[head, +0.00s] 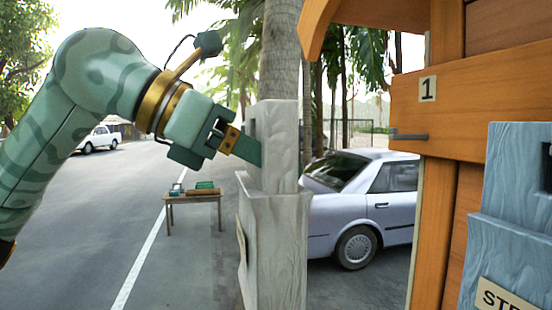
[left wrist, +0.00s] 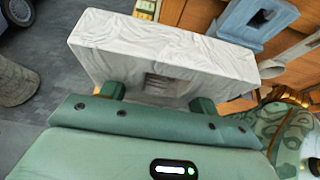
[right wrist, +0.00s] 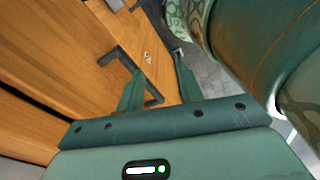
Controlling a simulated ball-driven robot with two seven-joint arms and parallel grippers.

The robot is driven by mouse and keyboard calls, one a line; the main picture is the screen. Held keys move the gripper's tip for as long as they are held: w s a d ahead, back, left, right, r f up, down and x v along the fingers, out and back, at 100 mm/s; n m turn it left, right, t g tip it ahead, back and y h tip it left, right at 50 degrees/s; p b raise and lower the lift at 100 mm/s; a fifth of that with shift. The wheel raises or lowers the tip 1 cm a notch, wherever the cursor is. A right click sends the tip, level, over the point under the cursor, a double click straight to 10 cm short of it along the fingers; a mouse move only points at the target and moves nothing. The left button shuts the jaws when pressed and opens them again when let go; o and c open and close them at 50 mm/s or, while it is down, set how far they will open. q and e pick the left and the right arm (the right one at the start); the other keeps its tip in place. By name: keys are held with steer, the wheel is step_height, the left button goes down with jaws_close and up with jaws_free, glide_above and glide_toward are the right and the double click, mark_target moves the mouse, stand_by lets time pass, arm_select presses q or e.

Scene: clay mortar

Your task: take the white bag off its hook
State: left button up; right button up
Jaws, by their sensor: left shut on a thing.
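The white bag (head: 275,250) is a pale, wrinkled block with a narrower upper part, seen left of the stall in the head view. My left gripper (head: 246,146) is shut on its upper part. In the left wrist view the white bag (left wrist: 165,50) sits between the fingers, with a recess facing the camera. A dark hook (head: 408,136) juts from the orange board below a "1" label (head: 428,89); it is bare and apart from the bag. In the right wrist view my right gripper (right wrist: 157,88) is open, its fingers apart in front of the hook (right wrist: 122,60).
A blue bag (head: 510,200) with a partly cut-off label is at the right on the orange stall (head: 475,80). A small table (head: 195,197) with objects stands on the road. A parked silver car (head: 365,205) and palm trunk (head: 281,50) are behind the white bag.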

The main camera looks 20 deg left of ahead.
arm_select(q)
steer(key=s+a, duration=0.5)
steer(key=a, duration=0.2)
steer(key=shift+s+b, duration=0.15)
steer(key=shift+b, duration=0.25)
stand_by(0.6)
steer(key=shift+s+a, duration=0.75)
steer(key=shift+a, duration=0.3)
steer(key=shift+s+a, duration=0.7)
steer(key=shift+a, duration=0.35)
